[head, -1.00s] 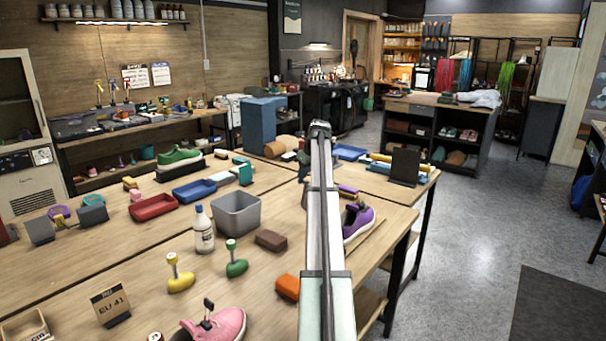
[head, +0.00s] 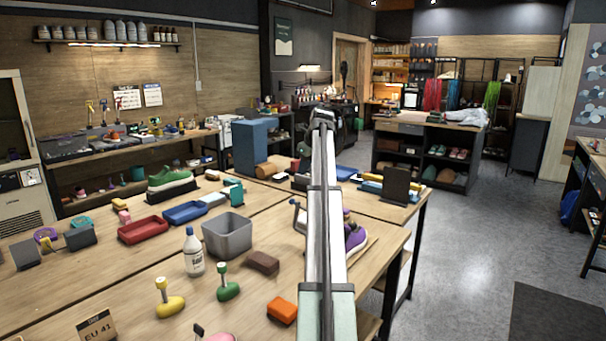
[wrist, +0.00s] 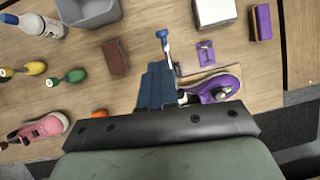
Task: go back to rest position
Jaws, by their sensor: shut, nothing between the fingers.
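My gripper (wrist: 156,82) shows in the wrist view as dark blue-grey fingers, closed together with nothing held. It is above the wooden table, beside the purple sneaker (wrist: 215,88) and below a blue-handled tool (wrist: 162,36) in the picture. I cannot tell its exact height. In the head view my arm stretches forward over the table and hides most of the gripper. The purple sneaker (head: 356,238) shows just right of the arm there. The pink sneaker (wrist: 38,129) lies at the left of the wrist view, apart from the gripper.
A grey bin (head: 227,236), a white bottle (head: 194,252), a brown block (head: 262,262) and an orange block (head: 282,310) stand left of my arm. Open floor (head: 455,235) is at the right.

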